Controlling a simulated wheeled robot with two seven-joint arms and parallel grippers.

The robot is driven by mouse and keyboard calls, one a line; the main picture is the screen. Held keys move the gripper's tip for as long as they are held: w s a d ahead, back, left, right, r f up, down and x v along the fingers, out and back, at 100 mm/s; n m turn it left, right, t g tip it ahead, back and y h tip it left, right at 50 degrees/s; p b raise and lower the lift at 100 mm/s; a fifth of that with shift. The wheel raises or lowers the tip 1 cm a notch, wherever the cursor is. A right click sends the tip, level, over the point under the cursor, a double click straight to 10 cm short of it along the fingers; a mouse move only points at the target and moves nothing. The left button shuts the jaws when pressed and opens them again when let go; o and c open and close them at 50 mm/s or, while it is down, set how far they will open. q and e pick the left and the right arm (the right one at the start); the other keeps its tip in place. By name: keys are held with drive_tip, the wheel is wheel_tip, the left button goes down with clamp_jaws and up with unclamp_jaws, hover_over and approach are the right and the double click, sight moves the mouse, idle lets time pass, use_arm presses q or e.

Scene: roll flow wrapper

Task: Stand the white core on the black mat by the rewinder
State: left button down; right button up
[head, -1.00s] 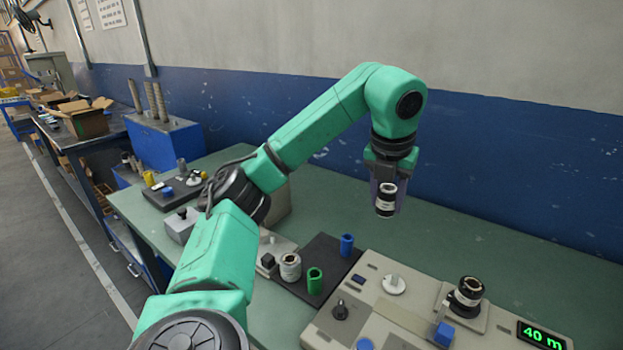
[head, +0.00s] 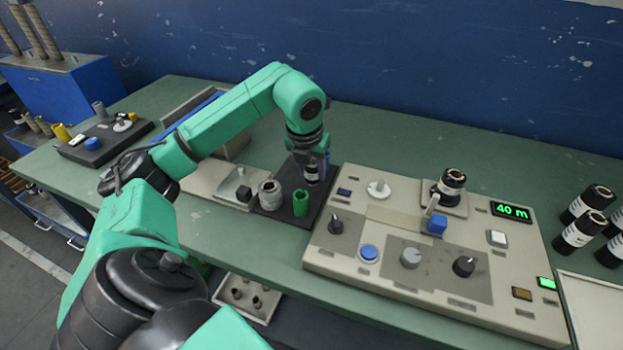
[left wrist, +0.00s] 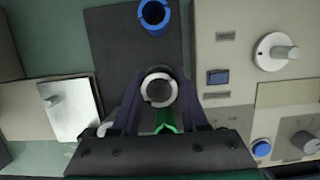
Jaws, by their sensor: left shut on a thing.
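My left gripper (head: 313,172) points down over the black mat (head: 266,209) and is shut on the white core (left wrist: 147,98). A green core (head: 301,203) stands just in front of the gripper. A blue core (left wrist: 154,14) stands behind it on the mat. A pale ribbed roll (head: 269,193) stands at the mat's left front. My right gripper is out of view.
The beige rewinder console (head: 345,250), with knobs, a black roll (head: 451,182) and a 40 m display (head: 512,211), lies right of the mat. A metal plate (head: 238,183) lies to its left. Several black rolls (head: 590,205) stand far right.

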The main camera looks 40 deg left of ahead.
sight(314, 188)
use_arm(q)
wheel_tip(314, 188, down, 3)
drive_tip(key=shift+f, duration=0.1)
drive_tip(key=shift+f, duration=0.15)
drive_tip(key=shift+c, duration=2.1)
unclamp_jaws()
drive_tip(key=shift+r, duration=0.25)
drive_tip(key=p+v, duration=0.1)
drive_tip(key=v, duration=1.1)
